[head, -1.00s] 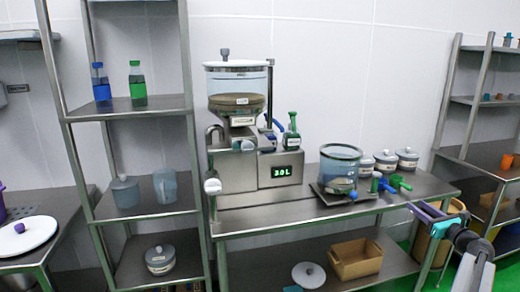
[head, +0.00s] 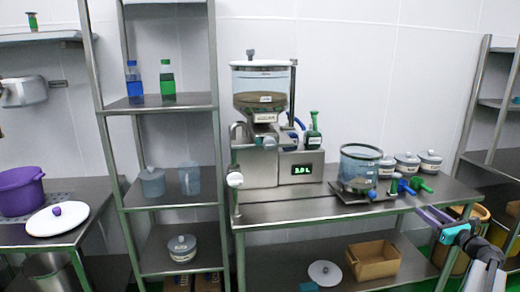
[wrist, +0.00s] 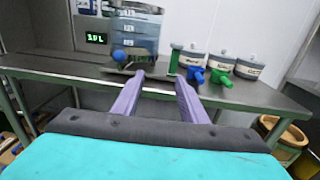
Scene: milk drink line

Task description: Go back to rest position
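My gripper (head: 430,213) is at the lower right of the head view, in front of the right end of the steel table (head: 300,208). In the wrist view its two purple fingers (wrist: 160,80) stand apart with nothing held between them. Beyond the fingertips are a clear jar (wrist: 135,38) on a flat plate, a green-handled item (wrist: 174,58) and blue and green scoops (wrist: 196,74). The gripper appears apart from all of these.
A dispenser with a green display (head: 302,169) stands on the table, with lidded tubs (head: 407,162) to the right. A cardboard box (head: 374,259) is on the lower shelf. A tall rack (head: 165,106) and a purple pot (head: 20,190) are at left. Another rack (head: 492,160) is at right.

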